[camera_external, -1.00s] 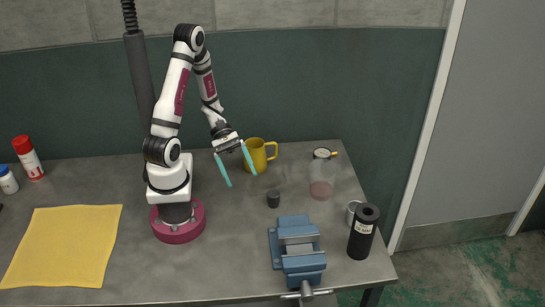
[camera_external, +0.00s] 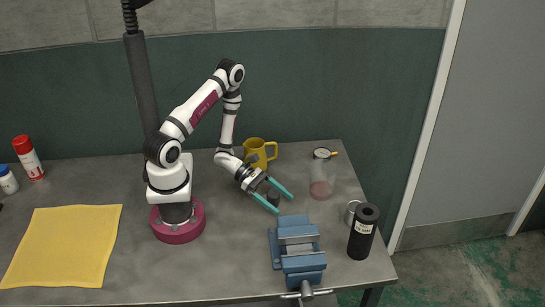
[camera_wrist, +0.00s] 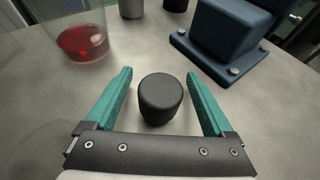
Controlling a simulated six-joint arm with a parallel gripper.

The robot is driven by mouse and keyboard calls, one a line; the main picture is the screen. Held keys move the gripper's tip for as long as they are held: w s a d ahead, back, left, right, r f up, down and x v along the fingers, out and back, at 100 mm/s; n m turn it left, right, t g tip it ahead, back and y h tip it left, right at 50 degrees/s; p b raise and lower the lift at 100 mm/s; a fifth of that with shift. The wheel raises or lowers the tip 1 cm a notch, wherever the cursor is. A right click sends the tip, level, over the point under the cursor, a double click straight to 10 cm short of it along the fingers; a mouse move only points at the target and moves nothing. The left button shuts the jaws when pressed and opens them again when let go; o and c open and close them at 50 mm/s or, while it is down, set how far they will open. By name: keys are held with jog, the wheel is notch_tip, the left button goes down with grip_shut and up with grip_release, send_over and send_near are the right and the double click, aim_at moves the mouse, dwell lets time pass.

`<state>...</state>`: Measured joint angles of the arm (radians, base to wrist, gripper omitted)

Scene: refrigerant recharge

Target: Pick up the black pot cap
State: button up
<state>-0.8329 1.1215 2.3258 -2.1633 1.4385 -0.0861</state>
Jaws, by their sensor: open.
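The black pot cap (camera_wrist: 160,98) is a small dark cylinder standing on the grey table. In the wrist view it sits between the two teal fingers of my gripper (camera_wrist: 160,92), with a gap on each side. In the external view the cap (camera_external: 273,197) is partly hidden by the fingers. My gripper (camera_external: 278,198) is low over the table, open and empty, with its fingers on either side of the cap.
A blue vise (camera_external: 298,248) stands close in front of the cap. A black canister (camera_external: 363,232) stands far right. A yellow cloth (camera_external: 62,245) lies left.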

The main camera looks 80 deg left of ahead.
jog(key=shift+w+d+f, duration=0.2)
jog(key=shift+w+d, duration=0.1)
jog(key=shift+w, duration=0.05)
grip_shut()
